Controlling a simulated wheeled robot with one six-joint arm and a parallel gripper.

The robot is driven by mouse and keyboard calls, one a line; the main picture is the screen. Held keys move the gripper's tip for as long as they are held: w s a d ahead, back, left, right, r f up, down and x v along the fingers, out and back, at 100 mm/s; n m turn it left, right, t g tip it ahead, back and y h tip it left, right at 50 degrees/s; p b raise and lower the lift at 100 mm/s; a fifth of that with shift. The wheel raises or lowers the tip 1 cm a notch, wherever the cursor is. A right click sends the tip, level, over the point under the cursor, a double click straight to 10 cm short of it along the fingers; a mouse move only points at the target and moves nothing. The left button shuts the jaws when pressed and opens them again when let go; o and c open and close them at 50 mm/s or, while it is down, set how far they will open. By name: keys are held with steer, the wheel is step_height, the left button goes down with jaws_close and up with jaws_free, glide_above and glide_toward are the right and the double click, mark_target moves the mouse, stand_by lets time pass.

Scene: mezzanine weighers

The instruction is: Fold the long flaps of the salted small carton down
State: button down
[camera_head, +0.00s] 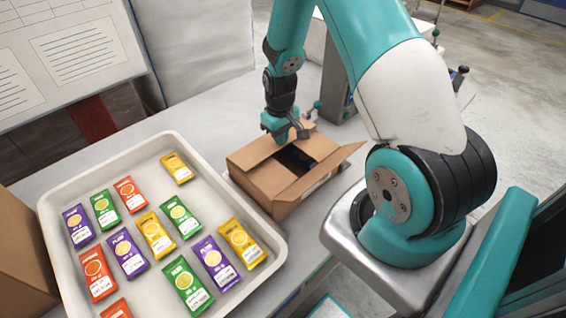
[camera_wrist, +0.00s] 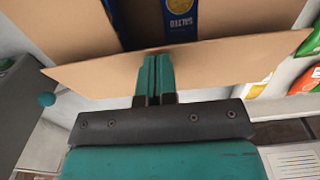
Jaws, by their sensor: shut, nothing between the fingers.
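The small brown carton (camera_head: 265,182) stands on the grey table, right of the tray. It is partly open, with a dark gap across its top. A flap sticks out at its right side (camera_head: 338,164). In the wrist view a blue packet (camera_wrist: 180,18) marked "SALTED" shows in the gap. My gripper (camera_head: 292,132) is at the carton's far edge, pointing down. In the wrist view its fingers (camera_wrist: 155,62) are closed together and empty, overlapping a raised flap (camera_wrist: 220,70). I cannot tell whether they touch it.
A white tray (camera_head: 276,246) with several coloured packets lies left of the carton. Another brown box (camera_head: 22,262) stands at the far left edge. A grey machine (camera_head: 338,88) stands behind the carton on the right. Some bare table lies behind the tray and carton.

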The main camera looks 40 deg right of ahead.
steer(key=shift+f, duration=0.2)
steer(key=shift+f+b, duration=0.65)
step_height(320, 180, up, 9)
steer(key=p, duration=0.6)
steer(key=shift+p, duration=0.35)
steer(key=shift+r, duration=0.1)
